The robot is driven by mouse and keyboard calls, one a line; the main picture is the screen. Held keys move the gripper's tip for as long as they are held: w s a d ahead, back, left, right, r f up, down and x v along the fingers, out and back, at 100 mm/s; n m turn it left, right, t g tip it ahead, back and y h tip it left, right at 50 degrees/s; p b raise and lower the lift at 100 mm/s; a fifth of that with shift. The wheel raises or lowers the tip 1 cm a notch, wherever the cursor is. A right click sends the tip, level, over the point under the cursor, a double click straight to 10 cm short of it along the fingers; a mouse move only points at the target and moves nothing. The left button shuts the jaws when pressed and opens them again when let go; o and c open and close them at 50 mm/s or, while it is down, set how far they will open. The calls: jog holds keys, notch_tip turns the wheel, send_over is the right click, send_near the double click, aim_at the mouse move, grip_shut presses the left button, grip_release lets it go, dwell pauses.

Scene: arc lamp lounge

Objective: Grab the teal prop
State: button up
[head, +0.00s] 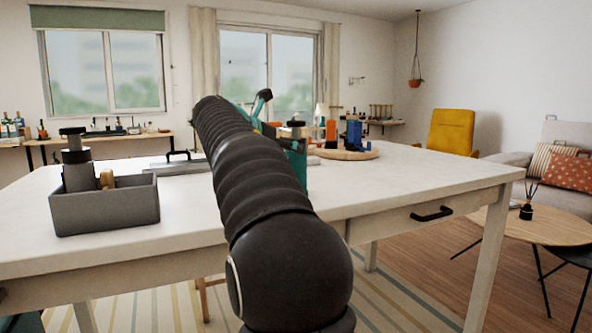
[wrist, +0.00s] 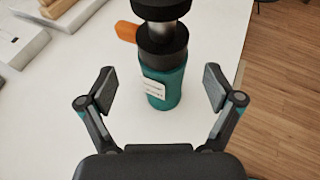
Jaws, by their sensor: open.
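The teal prop is an upright teal cylinder with a pale label and a black stepped top. It stands on the white table in the wrist view (wrist: 170,86), ahead of my gripper and roughly centred between the fingers. My gripper (wrist: 159,92) is open and empty, with a finger to either side of the lower view and free space between each finger and the prop. In the head view my dark arm covers much of that spot; a teal body (head: 299,166) shows just right of the arm, partly hidden.
An orange piece (wrist: 127,32) shows beside the prop's top. On the white table (head: 400,180) stand a grey bin (head: 105,208) at left and a round wooden board (head: 352,155) with orange and blue things. Pale boxes (wrist: 25,35) lie at the wrist view's upper left.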

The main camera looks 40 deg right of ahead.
jog(key=x, duration=0.5)
jog(key=shift+s+f, duration=0.1)
jog(key=shift+s, duration=0.15)
jog(key=shift+a, duration=0.1)
jog(key=c, duration=1.4)
grip_shut()
